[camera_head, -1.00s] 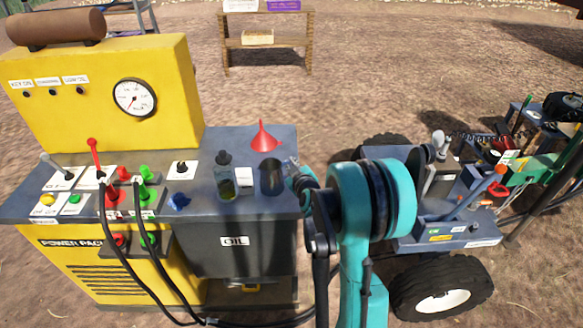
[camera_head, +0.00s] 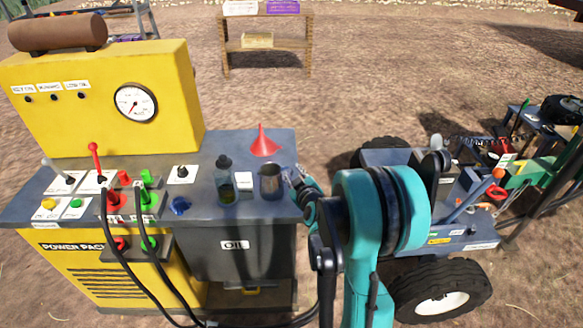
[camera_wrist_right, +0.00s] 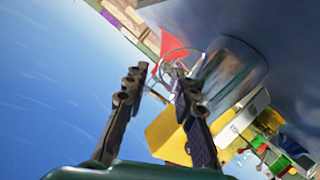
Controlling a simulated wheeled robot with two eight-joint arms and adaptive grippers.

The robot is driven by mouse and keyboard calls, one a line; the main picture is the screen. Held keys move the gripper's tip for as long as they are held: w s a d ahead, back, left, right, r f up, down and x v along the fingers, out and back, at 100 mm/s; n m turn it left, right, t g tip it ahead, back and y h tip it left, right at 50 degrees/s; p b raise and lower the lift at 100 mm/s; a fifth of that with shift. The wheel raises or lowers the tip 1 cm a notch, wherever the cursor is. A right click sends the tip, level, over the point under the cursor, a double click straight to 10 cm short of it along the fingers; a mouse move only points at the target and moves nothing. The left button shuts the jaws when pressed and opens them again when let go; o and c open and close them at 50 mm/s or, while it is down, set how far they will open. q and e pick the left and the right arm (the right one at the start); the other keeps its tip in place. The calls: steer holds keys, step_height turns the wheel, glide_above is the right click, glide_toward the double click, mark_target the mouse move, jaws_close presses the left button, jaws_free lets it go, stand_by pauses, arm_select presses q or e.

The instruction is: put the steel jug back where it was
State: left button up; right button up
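The steel jug (camera_head: 271,183) stands upright on the dark top of the oil tank (camera_head: 285,146), right of the oil bottle and in front of the red funnel. My right gripper (camera_head: 295,180) is just right of the jug. In the right wrist view, its two fingers (camera_wrist_right: 157,88) are spread apart. The jug (camera_wrist_right: 232,72) lies beyond the right finger, with its thin handle loop (camera_wrist_right: 178,55) near the fingertips. Nothing is clamped between the fingers; I cannot tell whether a finger touches the handle. My left gripper is not in view.
The oil bottle (camera_head: 226,183) stands close left of the jug, and the red funnel (camera_head: 264,143) behind it. The yellow power pack (camera_head: 105,105) with levers and hoses is left. A wheeled vehicle (camera_head: 445,225) is right. A wooden shelf (camera_head: 268,43) stands at the back.

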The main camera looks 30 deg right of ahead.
steer(key=p+v, duration=0.2)
steer(key=v, duration=0.5)
steer(key=s+a+r+g+y, duration=0.1)
steer(key=s+a+y, duration=0.1)
steer(key=a, duration=0.5)
steer(key=s+a+r+g+y, duration=0.1)
steer(key=a+g+y, duration=0.1)
steer(key=a, duration=0.6)
steer(key=s+a+m+g, duration=0.1)
steer(key=s+a+g, duration=0.1)
steer(key=s+a, duration=0.2)
steer(key=s+a+m+g+y, duration=0.1)
steer(key=s+a, duration=0.3)
steer(key=s, duration=0.5)
steer(key=shift+s+g, duration=0.3)
steer(key=shift+g, duration=0.2)
